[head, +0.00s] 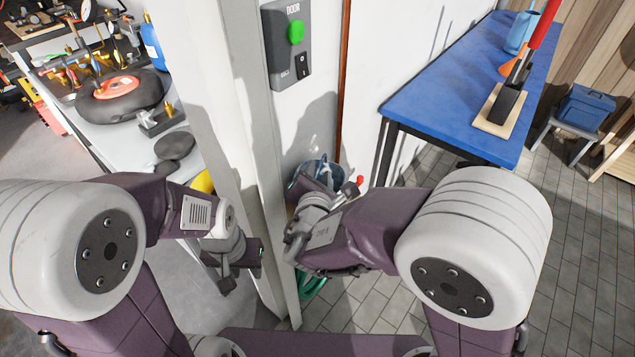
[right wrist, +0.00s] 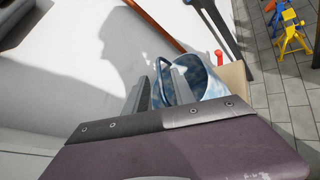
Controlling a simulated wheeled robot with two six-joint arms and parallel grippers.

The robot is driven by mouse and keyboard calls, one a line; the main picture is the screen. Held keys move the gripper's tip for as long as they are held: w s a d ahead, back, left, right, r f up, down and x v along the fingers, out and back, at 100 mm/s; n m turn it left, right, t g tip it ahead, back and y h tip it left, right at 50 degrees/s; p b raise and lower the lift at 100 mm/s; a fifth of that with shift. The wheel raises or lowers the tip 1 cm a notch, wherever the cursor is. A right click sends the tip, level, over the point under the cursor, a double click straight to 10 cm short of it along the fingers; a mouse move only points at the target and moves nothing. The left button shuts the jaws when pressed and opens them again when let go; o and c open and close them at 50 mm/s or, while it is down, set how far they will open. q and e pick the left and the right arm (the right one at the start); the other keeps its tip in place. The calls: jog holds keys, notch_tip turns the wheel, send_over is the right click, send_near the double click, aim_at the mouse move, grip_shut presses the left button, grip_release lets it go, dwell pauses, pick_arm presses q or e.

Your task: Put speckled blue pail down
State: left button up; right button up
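The speckled blue pail (head: 322,168) is near the white wall, partly hidden behind my right gripper in the head view. In the right wrist view the pail (right wrist: 213,88) shows its open top and a dark blue loop handle. My right gripper (right wrist: 160,92) has its two fingers close together on either side of this handle and looks shut on it. Whether the pail's bottom touches anything is hidden. My left gripper (head: 240,272) is left of the white post, away from the pail, and appears empty. Its finger gap is not clear.
A white post (head: 235,130) stands between my grippers. A blue-topped bench (head: 450,95) is at the right, with a dark red-handled tool (head: 515,90) on a wooden base. A cluttered grey bench (head: 110,120) is at the left. Tiled floor (head: 375,305) shows below.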

jog(key=v, duration=0.6)
jog(key=shift+s+p, duration=0.3)
jog(key=shift+p, duration=0.05)
jog(key=shift+d, duration=0.15)
jog(key=s+d+f+m+g+h, duration=0.25)
jog(key=d+f+m+g, duration=0.2)
jog(key=d, duration=0.35)
jog(key=s+d+f+m+g+h, duration=0.1)
jog(key=d+f+m+g+h, duration=0.3)
jog(key=d, duration=0.4)
jog(key=s+d+f+m+g+y, duration=0.1)
jog(key=s+f+m+g+y, duration=0.1)
jog(key=m, duration=0.8)
jog(key=s+d+f+m+g+y, duration=0.2)
jog(key=s+f+m+y, duration=0.2)
jog(key=m, duration=0.6)
jog(key=shift+s+d+f+m+y, duration=0.35)
jog(key=shift+s+f+y, duration=0.1)
jog(key=shift+f, duration=0.2)
